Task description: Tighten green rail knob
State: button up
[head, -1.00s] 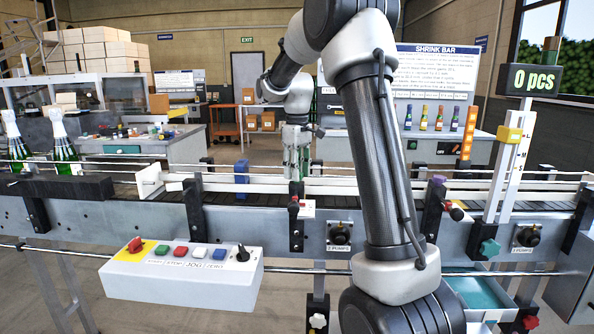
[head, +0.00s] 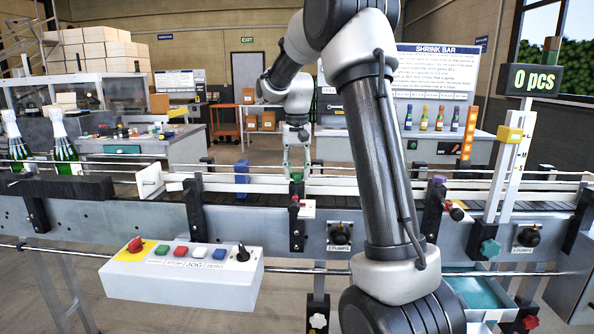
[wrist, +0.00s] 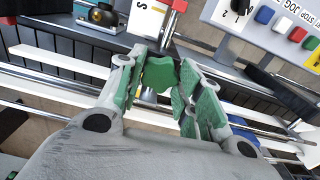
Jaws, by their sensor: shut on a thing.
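The green rail knob (wrist: 158,75) shows in the wrist view between the fingers of my gripper (wrist: 163,88), which is shut on it. The fingers are grey with green pads, one on each side of the knob. In the head view my gripper (head: 297,167) points down over the conveyor rails, above a black rail bracket (head: 297,232). The knob (head: 296,176) is small there, a green spot low between the fingers. I cannot tell how tight it is.
White guide rails (head: 335,181) run along the conveyor. A blue block (head: 242,172) stands left of my gripper. A red-tipped handle (head: 295,200) sits in front. The button box (head: 185,272) hangs at the front left. Bottles (head: 62,140) stand at the far left.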

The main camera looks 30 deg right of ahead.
aim_at(297, 173)
jog(key=m, duration=0.5)
jog(key=shift+w+r+m, duration=0.1)
jog(key=shift+m, duration=0.2)
jog(key=m, duration=0.5)
jog(key=shift+m, duration=0.4)
jog(key=o, duration=1)
jog(key=shift+o, duration=0.2)
notch_tip(297, 173, up, 12)
